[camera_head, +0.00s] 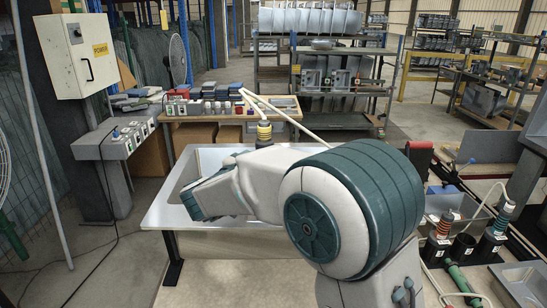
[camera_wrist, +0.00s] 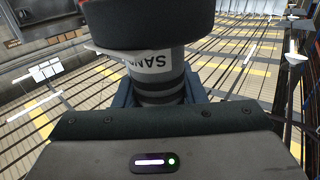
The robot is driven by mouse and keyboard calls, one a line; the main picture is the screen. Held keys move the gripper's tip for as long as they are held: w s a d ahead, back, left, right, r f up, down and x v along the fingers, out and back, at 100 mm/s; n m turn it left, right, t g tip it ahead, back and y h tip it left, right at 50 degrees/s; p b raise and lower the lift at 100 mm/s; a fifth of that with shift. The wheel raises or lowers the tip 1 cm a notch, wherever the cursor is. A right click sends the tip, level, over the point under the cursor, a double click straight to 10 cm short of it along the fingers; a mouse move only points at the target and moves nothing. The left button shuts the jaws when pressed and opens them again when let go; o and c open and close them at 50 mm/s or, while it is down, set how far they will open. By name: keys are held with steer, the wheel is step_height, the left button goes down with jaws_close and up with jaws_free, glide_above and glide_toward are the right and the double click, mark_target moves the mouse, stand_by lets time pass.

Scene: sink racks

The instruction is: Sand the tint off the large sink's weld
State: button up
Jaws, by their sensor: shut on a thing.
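My gripper (camera_wrist: 160,97) is shut around a cylindrical tool (camera_wrist: 158,68) in the wrist view. The tool has dark rings, a black wide end and a white label on which "SAN" can be read. In the head view a yellow-banded tool top (camera_head: 264,132) with a pale hose stands up behind my arm; it appears to be this same tool. My gripper is hidden there by my arm. The large sink (camera_head: 162,213) lies on a bench, its pale rim and part of its basin visible. My arm covers much of it. I cannot make out the weld or its tint.
A bench with small boxes (camera_head: 223,107) stands behind the sink. A control cabinet (camera_head: 78,52) stands at left.

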steer(key=shift+a+r+p, duration=0.1)
steer(key=shift+a+p, duration=0.7)
steer(key=shift+a, duration=1.55)
step_height(320, 180, up, 7)
steer(key=a+p, duration=0.1)
steer(key=p, duration=0.2)
steer(key=shift+a, duration=0.3)
